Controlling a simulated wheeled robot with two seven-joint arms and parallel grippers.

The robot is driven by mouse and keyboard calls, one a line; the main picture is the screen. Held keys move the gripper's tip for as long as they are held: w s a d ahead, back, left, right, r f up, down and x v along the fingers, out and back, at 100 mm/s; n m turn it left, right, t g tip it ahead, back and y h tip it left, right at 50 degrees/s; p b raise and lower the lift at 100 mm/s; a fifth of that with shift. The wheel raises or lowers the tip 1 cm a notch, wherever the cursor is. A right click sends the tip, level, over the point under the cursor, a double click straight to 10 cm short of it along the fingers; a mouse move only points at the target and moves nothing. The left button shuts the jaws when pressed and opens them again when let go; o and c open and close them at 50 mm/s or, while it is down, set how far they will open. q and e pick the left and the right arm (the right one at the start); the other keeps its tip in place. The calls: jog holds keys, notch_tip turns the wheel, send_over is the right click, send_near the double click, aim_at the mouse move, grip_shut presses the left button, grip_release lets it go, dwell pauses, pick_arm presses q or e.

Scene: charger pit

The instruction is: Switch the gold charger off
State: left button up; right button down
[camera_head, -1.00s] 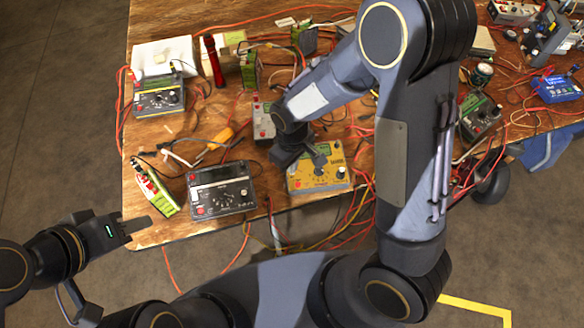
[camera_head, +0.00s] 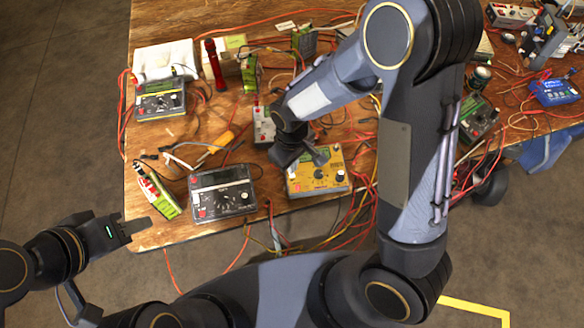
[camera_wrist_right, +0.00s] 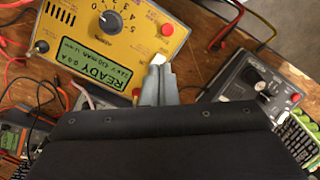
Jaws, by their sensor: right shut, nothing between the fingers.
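The gold charger (camera_head: 325,185) lies near the table's front edge. In the right wrist view the gold charger (camera_wrist_right: 72,22) shows a dark dial (camera_wrist_right: 110,21), a green display (camera_wrist_right: 92,74) reading READY, and a red button (camera_wrist_right: 167,30) near one corner. My right gripper (camera_head: 321,156) is shut and empty, over the charger's display side. In the right wrist view its fingertips (camera_wrist_right: 158,62) point toward the red button, a short gap away in the picture. I cannot tell their height above the panel. My left gripper (camera_head: 138,226) hangs off the table's front-left corner; its jaw opening is unclear.
A black charger (camera_head: 224,192) stands left of the gold one, with a green-and-white pack (camera_head: 156,192) beyond it. A grey device (camera_head: 263,125) stands behind my right gripper. Red cables cross the table. The floor at the left is clear.

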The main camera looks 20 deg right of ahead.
jog(key=shift+r+p, duration=1.4)
jog(key=shift+r, duration=0.75)
jog(key=s+d+r+m+t+y, duration=0.1)
jog(key=s+d+r+m+y, duration=0.15)
jog(key=r, duration=0.35)
jog(key=s+d+r+m+t+y, duration=0.1)
jog(key=s+d+r+m, duration=0.1)
jog(key=s+d+r, duration=0.35)
jog(key=s+d+r+m+t, duration=0.1)
jog(key=s+r+m+t, duration=0.2)
jog(key=s+r, duration=0.3)
jog(key=shift+s+r+m+t, duration=0.2)
jog(key=shift+s+m+t, duration=0.15)
jog(key=shift+s, duration=0.75)
jog(key=shift+d, duration=0.15)
